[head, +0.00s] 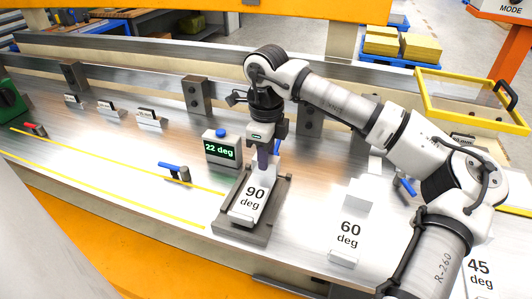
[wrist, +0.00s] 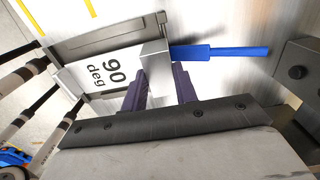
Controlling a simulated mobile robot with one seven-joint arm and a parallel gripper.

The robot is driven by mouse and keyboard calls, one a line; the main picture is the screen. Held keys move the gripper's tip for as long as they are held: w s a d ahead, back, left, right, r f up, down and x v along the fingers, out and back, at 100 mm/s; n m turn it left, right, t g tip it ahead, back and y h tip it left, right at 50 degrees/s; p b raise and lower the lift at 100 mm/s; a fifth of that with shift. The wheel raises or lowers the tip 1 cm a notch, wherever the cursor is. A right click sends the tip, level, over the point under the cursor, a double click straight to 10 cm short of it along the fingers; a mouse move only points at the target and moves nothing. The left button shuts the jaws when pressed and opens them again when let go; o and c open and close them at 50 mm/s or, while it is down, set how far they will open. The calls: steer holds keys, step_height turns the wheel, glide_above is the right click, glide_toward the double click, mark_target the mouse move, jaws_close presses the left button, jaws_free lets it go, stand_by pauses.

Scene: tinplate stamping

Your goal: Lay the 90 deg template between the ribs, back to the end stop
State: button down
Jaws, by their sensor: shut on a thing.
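The 90 deg template (head: 254,200) is a white plate with black lettering. It lies in a dark grey fixture (head: 236,231), between its two side ribs, and looks about flat. In the wrist view the template (wrist: 92,77) has a raised grey block (wrist: 157,68) at one end. My gripper (head: 265,167) is over the template's far end, and its purple fingers (wrist: 160,88) are shut on that block. A blue handle (wrist: 220,53) stands beyond the block. The end stop is hidden behind my gripper, so I cannot tell whether the template touches it.
A display reading 22 deg (head: 221,150) stands close left of the fixture. The 60 deg template (head: 347,231) and 45 deg template (head: 480,280) lie to the right. A blue-handled clamp (head: 175,172) is on the left.

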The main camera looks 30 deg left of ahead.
steer(key=shift+f+b, duration=0.65)
steer(key=shift+b, duration=0.15)
stand_by(0.4)
steer(key=shift+s, duration=0.25)
stand_by(0.5)
steer(key=c, duration=1)
jaws_free()
step_height(320, 180, up, 14)
steer(key=shift+f+b, duration=0.1)
steer(key=shift+b, duration=0.75)
